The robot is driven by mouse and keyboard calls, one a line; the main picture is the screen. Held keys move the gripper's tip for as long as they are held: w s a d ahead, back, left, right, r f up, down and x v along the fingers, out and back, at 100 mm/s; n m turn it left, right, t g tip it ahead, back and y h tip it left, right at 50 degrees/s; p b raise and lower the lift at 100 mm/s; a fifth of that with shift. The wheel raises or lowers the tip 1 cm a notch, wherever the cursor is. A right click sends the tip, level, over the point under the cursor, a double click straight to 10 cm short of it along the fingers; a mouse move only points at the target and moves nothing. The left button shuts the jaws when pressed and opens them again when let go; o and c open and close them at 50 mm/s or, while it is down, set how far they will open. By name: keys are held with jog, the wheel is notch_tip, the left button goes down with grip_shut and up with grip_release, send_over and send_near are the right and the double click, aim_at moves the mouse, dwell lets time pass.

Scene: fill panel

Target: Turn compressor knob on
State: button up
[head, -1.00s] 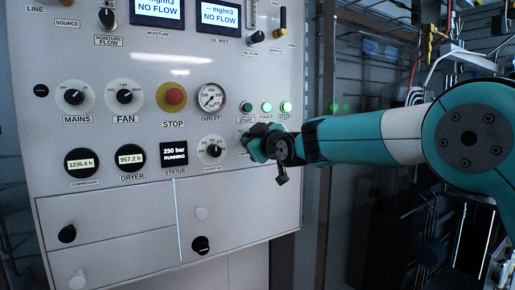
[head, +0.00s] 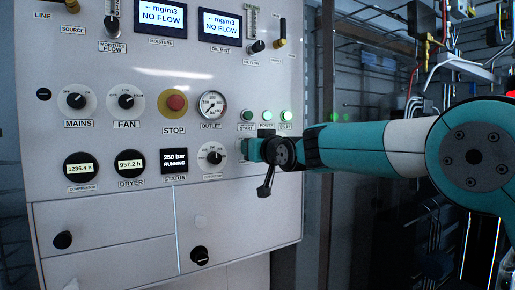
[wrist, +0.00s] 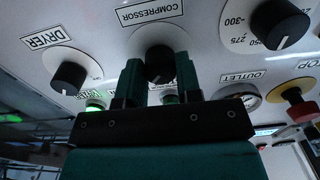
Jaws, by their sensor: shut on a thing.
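The compressor knob (wrist: 159,62) is black on a round white plate, under the upside-down label "COMPRESSOR" in the wrist view. My gripper (wrist: 161,75) has one teal finger on each side of this knob and is shut on it. The knob's pointer setting is hard to read between the fingers. In the head view my gripper (head: 252,149) is against the white control panel (head: 110,200), right of the pressure dial, and it hides the compressor knob.
The dryer knob (wrist: 69,77) is close by in the wrist view, with a pressure dial (wrist: 281,27) on the other side. The red stop button (head: 176,103), outlet gauge (head: 212,104) and green-lit buttons (head: 267,116) are near. The status display (head: 174,161) reads "250 bar RUNNING".

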jog(key=shift+d+r, duration=0.15)
jog(key=shift+r, duration=0.4)
jog(key=o, duration=0.9)
jog(key=shift+d, duration=0.1)
jog(key=shift+o, duration=0.2)
jog(key=shift+f, duration=0.3)
jog(key=b+v, duration=0.6)
jog(key=v, duration=1.1)
jog(key=shift+s+d, duration=0.15)
